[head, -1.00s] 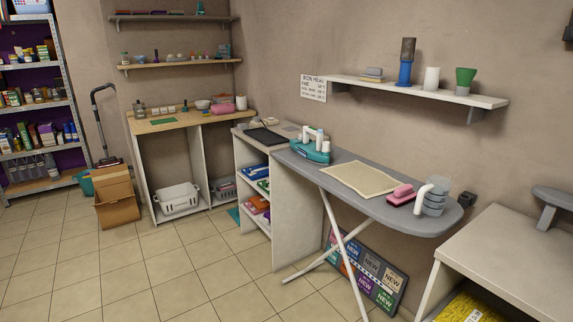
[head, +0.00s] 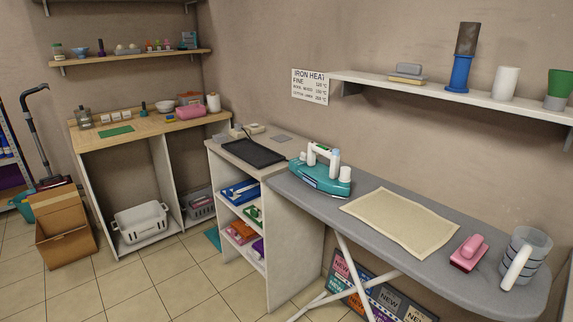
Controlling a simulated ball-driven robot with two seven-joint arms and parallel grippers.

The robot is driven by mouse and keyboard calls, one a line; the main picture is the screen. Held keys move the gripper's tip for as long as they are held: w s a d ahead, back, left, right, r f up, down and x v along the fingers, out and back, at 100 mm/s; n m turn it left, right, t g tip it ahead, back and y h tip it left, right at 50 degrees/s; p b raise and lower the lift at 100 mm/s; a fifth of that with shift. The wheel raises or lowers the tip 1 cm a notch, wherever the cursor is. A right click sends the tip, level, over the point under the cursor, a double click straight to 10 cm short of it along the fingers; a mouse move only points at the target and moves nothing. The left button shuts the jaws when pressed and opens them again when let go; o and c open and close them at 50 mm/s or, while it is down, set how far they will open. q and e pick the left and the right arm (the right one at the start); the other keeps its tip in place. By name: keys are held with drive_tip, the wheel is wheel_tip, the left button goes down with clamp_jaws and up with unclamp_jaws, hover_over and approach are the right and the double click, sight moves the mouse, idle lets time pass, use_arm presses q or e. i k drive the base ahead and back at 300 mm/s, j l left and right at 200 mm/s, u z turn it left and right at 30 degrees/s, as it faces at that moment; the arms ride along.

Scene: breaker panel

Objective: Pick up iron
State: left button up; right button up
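The iron (head: 321,173) is teal with a white handle and white knobs. It stands on the left end of the grey ironing board (head: 386,183), to the left of a beige cloth (head: 400,221). Nothing touches the iron from above. Neither of my grippers shows in the head view.
A pink-handled block (head: 468,253) and a grey jug with a white handle (head: 526,258) stand on the board's right part. A cabinet with a black tray (head: 252,153) adjoins the board's left end. A wall shelf (head: 450,96) hangs above. Tiled floor (head: 176,283) is open at front left.

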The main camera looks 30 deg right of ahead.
sight(324, 178)
drive_tip(key=i+z, duration=0.3)
drive_tip(key=i, duration=0.15)
drive_tip(key=i+j+z, duration=0.15)
drive_tip(key=i+z, duration=0.15)
drive_tip(key=i, duration=0.15)
